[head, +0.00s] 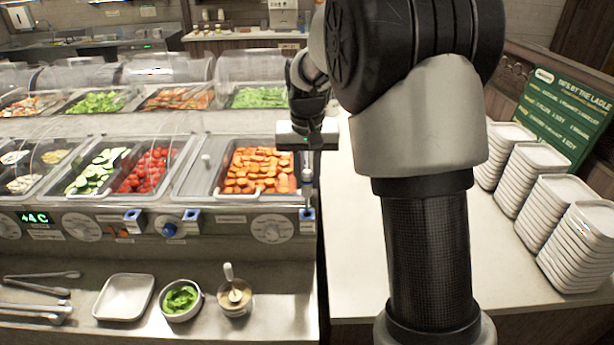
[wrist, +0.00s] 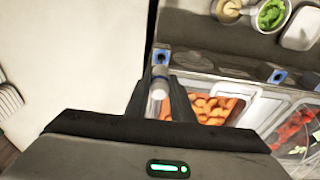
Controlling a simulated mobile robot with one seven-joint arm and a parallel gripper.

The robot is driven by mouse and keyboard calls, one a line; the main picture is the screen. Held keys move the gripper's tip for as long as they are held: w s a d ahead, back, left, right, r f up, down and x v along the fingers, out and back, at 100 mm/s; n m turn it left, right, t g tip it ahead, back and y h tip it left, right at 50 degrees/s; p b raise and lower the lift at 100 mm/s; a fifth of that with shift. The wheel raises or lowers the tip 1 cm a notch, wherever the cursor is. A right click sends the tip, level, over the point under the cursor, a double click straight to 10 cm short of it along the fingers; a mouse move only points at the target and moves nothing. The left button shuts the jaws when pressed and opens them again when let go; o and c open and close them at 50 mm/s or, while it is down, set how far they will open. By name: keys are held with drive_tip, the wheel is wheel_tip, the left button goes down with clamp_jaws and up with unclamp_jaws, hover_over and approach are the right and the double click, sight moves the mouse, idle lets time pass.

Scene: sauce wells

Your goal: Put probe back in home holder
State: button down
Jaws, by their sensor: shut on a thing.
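A probe with a pale, rounded grip (wrist: 158,88) is between the two fingers of my gripper (wrist: 160,80), which is shut on it. In the head view my gripper (head: 306,152) is above the right end of the counter front, and the probe (head: 308,175) hangs roughly upright below it. A blue holder (head: 308,213) is on the front panel just below the probe; it also shows in the wrist view (wrist: 162,56). I cannot tell whether the probe's tip is in this holder or above it. Two more blue holders (head: 132,215) (head: 191,214) are further left.
A pan of orange carrots (head: 258,170) lies just left of my gripper. A sauce cup (head: 235,297), a bowl of greens (head: 181,300) and a white dish (head: 124,297) stand on the lower ledge. Plate stacks (head: 570,230) are at right.

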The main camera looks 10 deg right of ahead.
sight(307, 197)
drive_tip(key=shift+f+b, duration=1.8)
drive_tip(key=shift+f, duration=1.05)
idle(0.6)
idle(0.4)
drive_tip(key=c, duration=1.5)
unclamp_jaws()
drive_tip(key=shift+o, duration=0.2)
drive_tip(key=shift+r, duration=0.1)
wheel_tip(307, 197, up, 17)
drive_tip(key=s+p, duration=0.1)
drive_tip(key=s, duration=0.2)
drive_tip(key=s+r+n+t+p, duration=0.15)
drive_tip(key=s+r, duration=0.25)
drive_tip(key=s, duration=1.1)
drive_tip(key=s+f+t+p, duration=0.2)
drive_tip(key=s+f, duration=0.2)
drive_tip(key=s, duration=0.6)
drive_tip(key=shift+s+f+n, duration=0.25)
drive_tip(key=shift+s+n, duration=0.05)
drive_tip(key=shift+n, duration=0.05)
